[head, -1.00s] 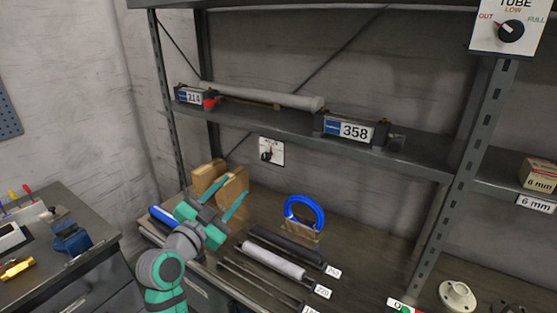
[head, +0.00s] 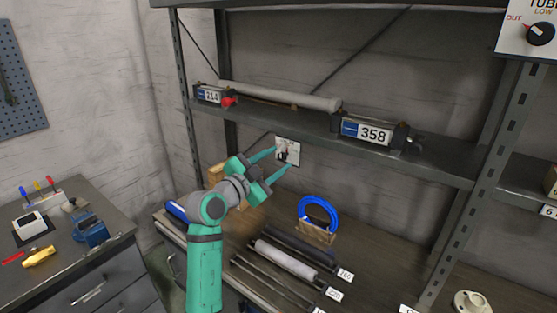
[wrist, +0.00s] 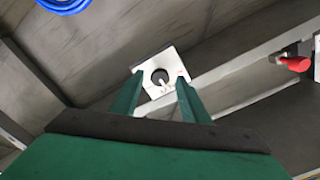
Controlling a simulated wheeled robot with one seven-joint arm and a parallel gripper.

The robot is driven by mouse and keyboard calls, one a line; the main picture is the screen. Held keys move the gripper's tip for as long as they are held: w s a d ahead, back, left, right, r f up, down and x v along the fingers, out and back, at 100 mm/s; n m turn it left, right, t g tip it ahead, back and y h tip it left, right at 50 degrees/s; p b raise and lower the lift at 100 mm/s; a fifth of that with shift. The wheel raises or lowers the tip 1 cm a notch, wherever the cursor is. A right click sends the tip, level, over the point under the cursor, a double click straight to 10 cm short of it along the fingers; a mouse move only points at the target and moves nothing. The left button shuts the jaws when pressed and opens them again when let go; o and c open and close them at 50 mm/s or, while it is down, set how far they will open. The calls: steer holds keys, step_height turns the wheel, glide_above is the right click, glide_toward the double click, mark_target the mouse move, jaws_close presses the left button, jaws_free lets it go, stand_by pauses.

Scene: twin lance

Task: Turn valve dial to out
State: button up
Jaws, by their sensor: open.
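A small white plate with a dark dial (head: 283,155) is on the back wall under the shelf, partly hidden by my fingers in the head view. In the wrist view the dark dial (wrist: 160,77) has a white pointer slanting down on its plate; lettering is too small to read. My gripper (head: 281,160) is open and empty, its teal fingers pointing at this plate. In the wrist view the fingertips (wrist: 157,92) lie either side of the dial's lower part; contact cannot be told. A larger TUBE dial (head: 540,34) at upper right has its pointer toward OUT.
The shelf (head: 290,122) above holds a long grey tube (head: 280,96) and boxes labelled 214 and 358 (head: 366,133). Below are a blue ring (head: 318,212) on a stand, brown blocks and several rods. A grey workbench (head: 75,260) stands left.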

steer(key=shift+w+d, duration=0.4)
steer(key=shift+w, duration=0.15)
jaws_close()
steer(key=shift+n, duration=0.5)
steer(key=n, duration=0.5)
steer(key=shift+n, duration=0.3)
steer(key=n, duration=0.5)
steer(key=shift+a, duration=0.1)
steer(key=c, duration=1.1)
jaws_free()
steer(key=shift+n, duration=0.3)
jaws_close()
